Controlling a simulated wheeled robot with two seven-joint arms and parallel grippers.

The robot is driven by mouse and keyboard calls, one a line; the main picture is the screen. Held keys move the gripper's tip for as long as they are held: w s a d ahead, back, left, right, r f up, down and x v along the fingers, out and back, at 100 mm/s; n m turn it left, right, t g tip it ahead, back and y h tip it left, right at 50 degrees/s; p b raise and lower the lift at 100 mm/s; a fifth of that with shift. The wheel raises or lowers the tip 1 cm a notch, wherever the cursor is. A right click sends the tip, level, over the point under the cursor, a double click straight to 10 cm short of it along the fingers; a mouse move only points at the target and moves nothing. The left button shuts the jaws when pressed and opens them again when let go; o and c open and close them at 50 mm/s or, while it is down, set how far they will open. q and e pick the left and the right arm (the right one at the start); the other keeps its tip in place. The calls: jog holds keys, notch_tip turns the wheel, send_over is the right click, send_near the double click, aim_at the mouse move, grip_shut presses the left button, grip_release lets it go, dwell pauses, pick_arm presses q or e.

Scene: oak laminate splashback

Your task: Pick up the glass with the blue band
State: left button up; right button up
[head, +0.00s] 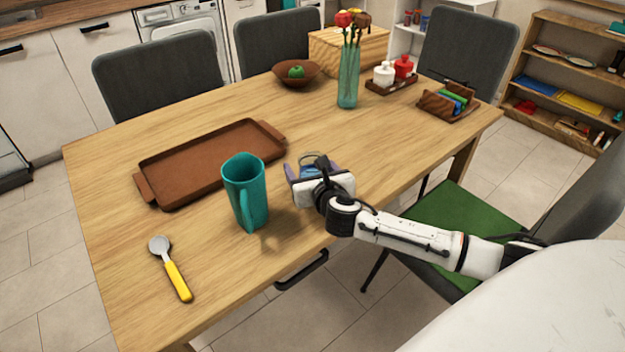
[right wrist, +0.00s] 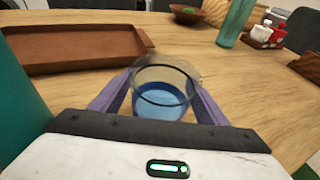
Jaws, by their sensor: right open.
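The clear glass with the blue band (right wrist: 162,98) stands on the table between the two purple fingers of my right gripper (head: 312,173). In the right wrist view its round rim shows whole and the blue shows low on it. A gap on each side is hard to judge. In the head view the glass (head: 309,170) is mostly hidden behind the gripper. My right gripper is open, with a finger on either side of the glass. My left gripper is not in view.
A teal pitcher (head: 246,190) stands close to the left of my right gripper. A brown tray (head: 160,168) lies behind it. A spoon with a yellow handle (head: 177,280) lies at the front left. A flower vase (head: 348,80) and wooden bowl (head: 283,76) stand farther back.

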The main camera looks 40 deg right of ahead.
jog(key=c, duration=1.3)
jog(key=shift+c, duration=0.2)
jog(key=shift+r, duration=0.15)
